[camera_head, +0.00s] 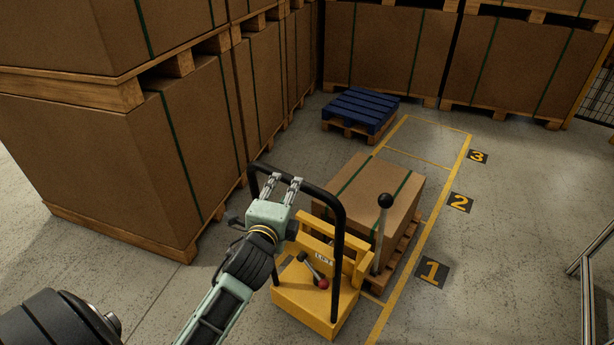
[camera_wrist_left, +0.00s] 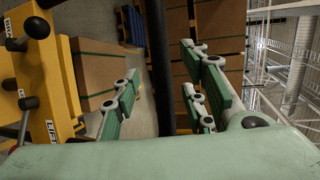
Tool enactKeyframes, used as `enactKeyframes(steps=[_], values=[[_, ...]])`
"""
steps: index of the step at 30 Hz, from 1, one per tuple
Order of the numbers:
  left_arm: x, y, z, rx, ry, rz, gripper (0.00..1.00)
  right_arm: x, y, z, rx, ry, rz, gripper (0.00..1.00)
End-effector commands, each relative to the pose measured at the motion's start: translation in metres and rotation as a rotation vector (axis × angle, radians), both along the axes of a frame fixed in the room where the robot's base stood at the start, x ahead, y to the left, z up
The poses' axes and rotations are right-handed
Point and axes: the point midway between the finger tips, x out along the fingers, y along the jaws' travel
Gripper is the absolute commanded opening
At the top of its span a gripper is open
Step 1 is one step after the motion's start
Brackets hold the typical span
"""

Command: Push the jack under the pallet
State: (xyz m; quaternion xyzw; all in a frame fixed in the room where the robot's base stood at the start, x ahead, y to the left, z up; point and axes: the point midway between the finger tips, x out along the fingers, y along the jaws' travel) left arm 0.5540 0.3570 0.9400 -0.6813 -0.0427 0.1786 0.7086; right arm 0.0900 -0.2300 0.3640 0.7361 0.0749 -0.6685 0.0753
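The yellow jack (camera_head: 313,297), marked LIFT, has a black hoop handle (camera_head: 339,235) and a red-knobbed lever. It stands at the near end of a wooden pallet (camera_head: 404,258) that carries a strapped cardboard box (camera_head: 375,193). The jack's forks are hidden, so I cannot tell how far they reach under the pallet. My left gripper (camera_head: 283,184) is at the top of the handle. In the left wrist view, the handle bar (camera_wrist_left: 160,65) runs between its spread fingers, with gaps showing on both sides. My right gripper is out of view.
Yellow floor lines (camera_head: 437,205) bound bays marked 1, 2 and 3. A blue pallet (camera_head: 362,108) lies at the back. Tall strapped boxes (camera_head: 190,140) stand close on the left and along the back. The floor to the right is clear up to a metal frame (camera_head: 588,280).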

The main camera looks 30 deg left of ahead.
Motion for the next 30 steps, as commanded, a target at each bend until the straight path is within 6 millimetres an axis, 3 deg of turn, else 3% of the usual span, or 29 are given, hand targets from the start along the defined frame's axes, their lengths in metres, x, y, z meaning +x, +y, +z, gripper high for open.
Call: enactKeyframes(steps=[6, 12, 23, 30], values=[[0.036, 0.011, -0.005, 0.0, -0.001, 0.0, 0.4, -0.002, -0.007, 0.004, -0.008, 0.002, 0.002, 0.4], [0.057, 0.018, -0.01, -0.001, -0.001, -0.002, 0.4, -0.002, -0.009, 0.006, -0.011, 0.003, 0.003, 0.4], [0.062, 0.019, -0.011, 0.0, -0.001, -0.003, 0.4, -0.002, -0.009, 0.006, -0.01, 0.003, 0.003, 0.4], [0.062, 0.019, -0.011, 0.0, -0.001, -0.003, 0.19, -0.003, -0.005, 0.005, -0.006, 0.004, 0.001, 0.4]])
